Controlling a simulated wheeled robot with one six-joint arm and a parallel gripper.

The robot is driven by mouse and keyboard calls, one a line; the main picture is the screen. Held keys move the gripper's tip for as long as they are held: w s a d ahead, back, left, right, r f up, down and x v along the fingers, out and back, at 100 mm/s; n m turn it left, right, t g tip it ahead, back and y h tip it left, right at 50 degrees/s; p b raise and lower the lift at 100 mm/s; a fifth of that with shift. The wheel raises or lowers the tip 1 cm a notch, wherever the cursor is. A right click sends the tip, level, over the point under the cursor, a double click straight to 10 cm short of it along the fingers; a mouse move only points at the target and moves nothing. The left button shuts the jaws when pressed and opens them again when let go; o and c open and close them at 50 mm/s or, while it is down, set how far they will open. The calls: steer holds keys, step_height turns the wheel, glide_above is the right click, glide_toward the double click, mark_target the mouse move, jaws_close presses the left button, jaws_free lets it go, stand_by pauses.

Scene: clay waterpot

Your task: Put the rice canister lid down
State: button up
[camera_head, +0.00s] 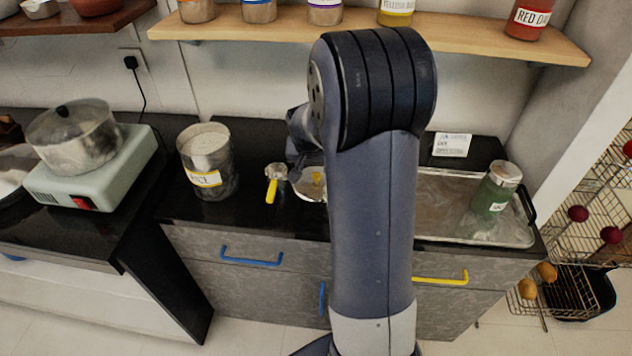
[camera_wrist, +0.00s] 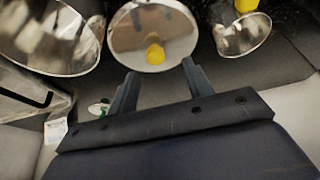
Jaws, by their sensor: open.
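The rice canister lid (camera_head: 305,189), a round shiny metal disc with a yellow knob, appears to lie on the black counter, partly hidden by my arm. In the wrist view the lid (camera_wrist: 130,38) is knob up, just beyond my gripper (camera_wrist: 160,70). My gripper is open, its fingers apart and empty, with a gap to the knob. In the head view my arm hides the gripper. The open rice canister (camera_head: 222,183), full of white rice, stands upright on the counter to the left.
A metal scoop with a yellow handle (camera_head: 271,191) lies between canister and lid; it shows in the wrist view (camera_wrist: 240,36). A rounded metal thing (camera_wrist: 45,38) is at left there. A tray (camera_head: 450,220) bears a green jar (camera_head: 492,195). A shelf (camera_head: 480,40) runs above.

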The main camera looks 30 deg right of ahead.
mark_target(316, 175)
steer(key=shift+s+x, duration=0.15)
steer(key=shift+x, duration=1)
steer(key=shift+s+x, duration=0.1)
steer(key=shift+x, duration=1.1)
steer(key=shift+d, duration=0.15)
steer(key=shift+c, duration=0.2)
jaws_close()
